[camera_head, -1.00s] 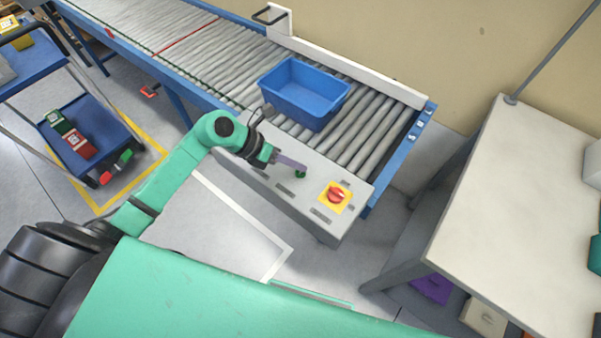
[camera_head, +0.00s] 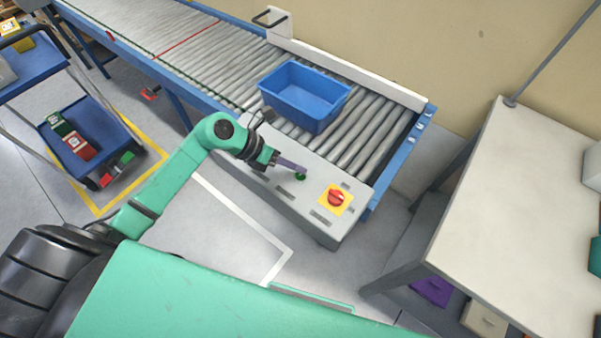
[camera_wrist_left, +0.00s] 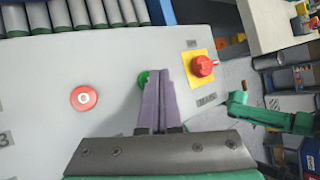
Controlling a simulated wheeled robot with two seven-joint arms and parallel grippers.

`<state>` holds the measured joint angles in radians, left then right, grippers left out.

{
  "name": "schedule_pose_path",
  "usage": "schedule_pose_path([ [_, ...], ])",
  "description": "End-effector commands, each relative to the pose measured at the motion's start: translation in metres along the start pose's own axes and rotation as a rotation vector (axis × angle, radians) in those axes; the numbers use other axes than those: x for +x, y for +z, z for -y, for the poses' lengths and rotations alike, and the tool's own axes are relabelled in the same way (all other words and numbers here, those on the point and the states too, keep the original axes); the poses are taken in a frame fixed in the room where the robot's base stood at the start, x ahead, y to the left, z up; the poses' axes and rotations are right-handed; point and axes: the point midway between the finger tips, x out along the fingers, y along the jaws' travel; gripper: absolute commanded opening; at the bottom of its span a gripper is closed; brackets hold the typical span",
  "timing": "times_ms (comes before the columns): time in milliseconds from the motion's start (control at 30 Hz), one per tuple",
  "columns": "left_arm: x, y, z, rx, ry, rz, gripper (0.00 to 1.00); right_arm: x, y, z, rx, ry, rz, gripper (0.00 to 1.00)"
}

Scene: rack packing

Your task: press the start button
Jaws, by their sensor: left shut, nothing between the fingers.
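The grey control box at the conveyor's end (camera_head: 327,228) carries a green button (camera_head: 300,177), which also shows in the left wrist view (camera_wrist_left: 142,79), partly hidden behind my fingers. My left gripper (camera_head: 304,167) is shut and empty, with its purple fingertips (camera_wrist_left: 159,72) right at the green button. I cannot tell whether they touch it or how far it is pressed. My right gripper does not show.
A red rotary switch on a yellow plate (camera_head: 336,197) sits close to the right of the green button. A blue bin (camera_head: 327,118) rests on the rollers behind the box. A pale table (camera_head: 500,215) stands at the right, a blue cart (camera_head: 85,165) at the left.

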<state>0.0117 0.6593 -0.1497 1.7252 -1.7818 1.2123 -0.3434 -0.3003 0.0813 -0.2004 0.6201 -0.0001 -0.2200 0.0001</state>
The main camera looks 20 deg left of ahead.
Motion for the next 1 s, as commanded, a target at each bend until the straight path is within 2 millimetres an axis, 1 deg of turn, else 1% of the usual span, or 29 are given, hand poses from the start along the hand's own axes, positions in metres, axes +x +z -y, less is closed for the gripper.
schedule_pose_path([
  [733, 0.000, 0.000, 0.000, 0.000, 0.000, 0.000, 0.00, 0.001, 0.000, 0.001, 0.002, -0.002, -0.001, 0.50],
  [1000, 0.007, -0.005, -0.005, 0.000, 0.000, 0.000, 0.00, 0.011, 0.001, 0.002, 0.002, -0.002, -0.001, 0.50],
])
